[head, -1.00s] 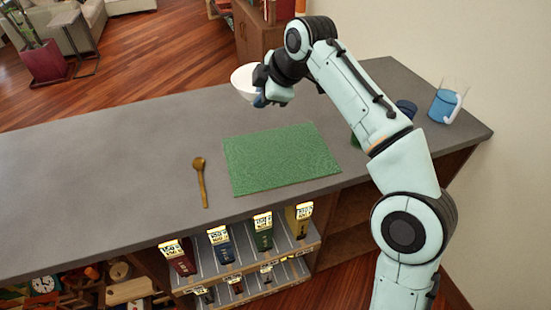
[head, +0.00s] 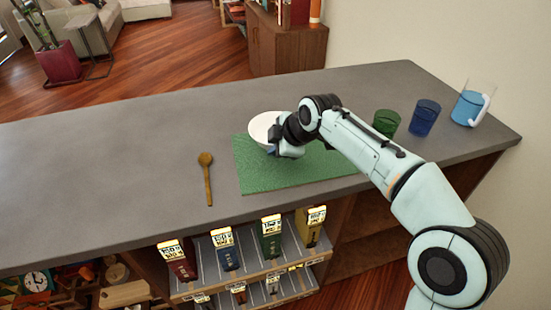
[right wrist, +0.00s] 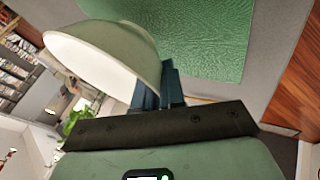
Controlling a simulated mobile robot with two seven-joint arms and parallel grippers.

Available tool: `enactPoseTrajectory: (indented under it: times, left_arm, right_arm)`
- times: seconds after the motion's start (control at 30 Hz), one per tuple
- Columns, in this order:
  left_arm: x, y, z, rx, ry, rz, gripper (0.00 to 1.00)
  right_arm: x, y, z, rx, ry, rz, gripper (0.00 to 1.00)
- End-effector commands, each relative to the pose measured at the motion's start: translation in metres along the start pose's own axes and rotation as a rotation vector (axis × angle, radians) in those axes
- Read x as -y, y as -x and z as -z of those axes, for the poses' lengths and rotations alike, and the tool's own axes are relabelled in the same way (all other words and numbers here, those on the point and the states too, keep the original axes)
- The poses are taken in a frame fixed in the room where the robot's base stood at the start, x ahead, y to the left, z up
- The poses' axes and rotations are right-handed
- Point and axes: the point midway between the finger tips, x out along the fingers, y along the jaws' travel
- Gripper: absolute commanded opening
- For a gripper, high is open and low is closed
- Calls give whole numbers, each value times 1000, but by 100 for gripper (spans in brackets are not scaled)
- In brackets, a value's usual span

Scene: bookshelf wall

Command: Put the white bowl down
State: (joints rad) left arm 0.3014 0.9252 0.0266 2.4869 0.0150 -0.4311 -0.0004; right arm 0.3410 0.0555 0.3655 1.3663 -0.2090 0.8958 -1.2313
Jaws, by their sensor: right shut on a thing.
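The white bowl (head: 262,126) is at the far left part of the green mat (head: 310,174) in the head view. My right gripper (head: 274,150) is shut on the bowl's near right side. In the right wrist view the bowl (right wrist: 105,55) fills the upper left, with the dark fingers (right wrist: 163,88) at its rim and the green mat (right wrist: 205,35) beyond. I cannot tell whether the bowl touches the mat or hangs just above it. My left gripper is not in view.
A wooden spoon (head: 207,180) lies left of the mat on the grey counter (head: 110,170). A green cup (head: 386,122), a blue cup (head: 424,118) and a pitcher (head: 472,104) of blue liquid stand at the right. The counter's left side is clear.

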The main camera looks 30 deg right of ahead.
Motion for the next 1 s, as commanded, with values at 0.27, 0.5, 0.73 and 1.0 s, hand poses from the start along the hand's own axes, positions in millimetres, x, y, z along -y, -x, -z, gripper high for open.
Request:
enactPoseTrajectory:
  times: [0.27, 0.5, 0.73, 1.0]
  left_arm:
    - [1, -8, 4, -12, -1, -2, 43]
    - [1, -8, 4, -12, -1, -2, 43]
    - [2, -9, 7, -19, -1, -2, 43]
    - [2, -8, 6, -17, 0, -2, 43]
  right_arm:
    - [16, -26, -11, 1, 0, 0, 0]
    - [16, -25, -11, 0, 0, -1, 0]
    - [17, -28, -12, 2, -1, 2, 36]
    - [17, -27, -12, 2, -1, 3, 36]
